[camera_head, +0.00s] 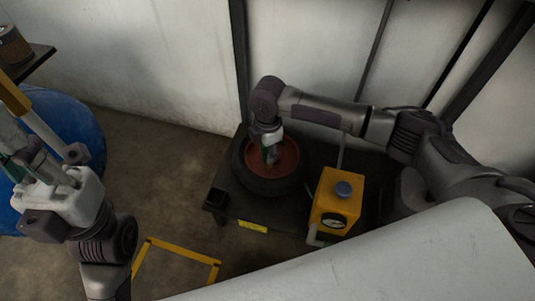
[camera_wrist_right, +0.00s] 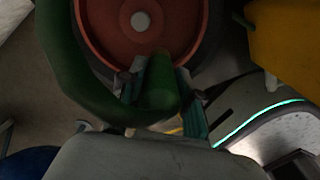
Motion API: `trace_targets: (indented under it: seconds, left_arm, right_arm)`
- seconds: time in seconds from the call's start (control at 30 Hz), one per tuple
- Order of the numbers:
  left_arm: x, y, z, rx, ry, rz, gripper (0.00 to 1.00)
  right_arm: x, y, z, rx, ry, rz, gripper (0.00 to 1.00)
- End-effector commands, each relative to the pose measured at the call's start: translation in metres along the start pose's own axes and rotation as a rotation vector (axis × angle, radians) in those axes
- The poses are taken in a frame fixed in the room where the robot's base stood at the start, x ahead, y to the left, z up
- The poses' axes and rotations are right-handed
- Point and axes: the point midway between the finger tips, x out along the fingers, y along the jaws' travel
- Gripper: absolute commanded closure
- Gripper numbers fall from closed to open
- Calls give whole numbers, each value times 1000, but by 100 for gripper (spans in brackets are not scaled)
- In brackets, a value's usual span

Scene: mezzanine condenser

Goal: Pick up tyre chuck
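The green tyre chuck (camera_wrist_right: 160,88) shows in the right wrist view as a short cylinder beside a thick curved green hose (camera_wrist_right: 62,75). My right gripper (camera_wrist_right: 172,80) has a finger on either side of it, with the fingertips close together and seemingly touching it. In the head view my right gripper (camera_head: 271,154) points down over the red hub of a black tyre (camera_head: 265,187), with a bit of green between its fingers. My left gripper (camera_head: 28,158) is at the left edge; how far its fingers are apart is unclear.
The tyre lies flat on a dark low platform (camera_head: 222,205). A yellow box (camera_head: 336,205) with a blue knob and a gauge stands right of it. A blue drum (camera_head: 75,125) is at the left.

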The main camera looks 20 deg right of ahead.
Motion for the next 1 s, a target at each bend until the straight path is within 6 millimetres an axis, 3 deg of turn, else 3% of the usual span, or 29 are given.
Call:
trace_targets:
  seconds: [0.03,0.17,0.57,0.87,1.0]
  left_arm:
    - [0,0,0,0,0,0,100]
    - [0,0,0,0,0,0,100]
    - [4,0,-2,-1,5,-1,100]
    - [-8,0,-6,-11,-87,-32,100]
    - [2,0,-11,-14,-105,-42,100]
  right_arm:
    - [0,0,0,0,0,0,80]
    - [0,0,0,0,0,0,100]
    - [-7,0,0,0,1,1,100]
    - [-48,1,0,1,1,2,100]
    - [-66,-31,6,-1,0,-2,100]
